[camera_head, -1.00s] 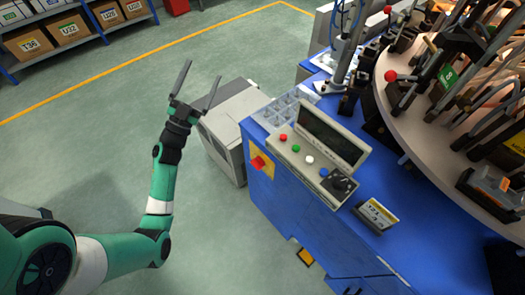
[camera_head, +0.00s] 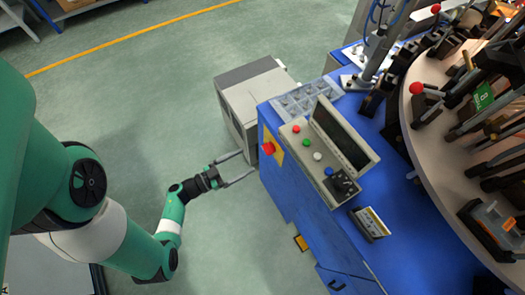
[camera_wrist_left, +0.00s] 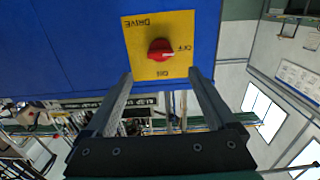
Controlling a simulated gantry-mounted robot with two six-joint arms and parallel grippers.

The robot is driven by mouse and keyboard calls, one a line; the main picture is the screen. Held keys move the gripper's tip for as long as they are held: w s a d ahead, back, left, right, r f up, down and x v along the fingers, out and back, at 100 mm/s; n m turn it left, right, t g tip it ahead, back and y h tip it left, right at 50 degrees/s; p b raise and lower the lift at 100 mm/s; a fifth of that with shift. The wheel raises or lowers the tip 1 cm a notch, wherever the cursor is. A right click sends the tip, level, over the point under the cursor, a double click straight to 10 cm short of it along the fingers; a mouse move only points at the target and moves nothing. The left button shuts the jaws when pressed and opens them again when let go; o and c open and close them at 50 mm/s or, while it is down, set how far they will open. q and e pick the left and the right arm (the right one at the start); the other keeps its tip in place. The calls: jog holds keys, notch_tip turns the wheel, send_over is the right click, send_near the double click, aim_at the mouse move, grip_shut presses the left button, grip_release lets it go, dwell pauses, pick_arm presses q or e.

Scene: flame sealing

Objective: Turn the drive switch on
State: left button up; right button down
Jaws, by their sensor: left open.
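The drive switch (camera_head: 268,149) is a red knob on a yellow plate on the blue machine's side face. In the left wrist view the red knob (camera_wrist_left: 160,50) sits on the yellow plate (camera_wrist_left: 133,65), which is lettered DRIVE, OFF and ON and appears upside down. The knob's white mark points right, roughly toward OFF. My left gripper (camera_head: 249,162) is open and empty, its fingers reaching toward the machine. In the wrist view the fingertips (camera_wrist_left: 160,73) appear just below the knob, one on each side, apart from it. My right gripper is not in view.
A control box (camera_head: 298,140) with coloured buttons and a dark screen stands on the blue machine top (camera_head: 345,192). A grey cabinet (camera_head: 250,90) stands on the floor behind the switch side. A round table (camera_head: 445,160) with fixtures is at right.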

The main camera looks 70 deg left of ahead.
aim_at(268, 149)
pick_arm(q)
jog(key=w+a+b, duration=0.1)
jog(key=w+b, duration=0.1)
jog(key=w, duration=0.6)
jog(key=shift+w+a+b, duration=0.2)
jog(key=shift+a+b, duration=0.15)
jog(key=shift+a, duration=0.05)
jog(key=shift+c, duration=0.2)
jog(key=c, duration=1.3)
jog(key=shift+c, duration=0.2)
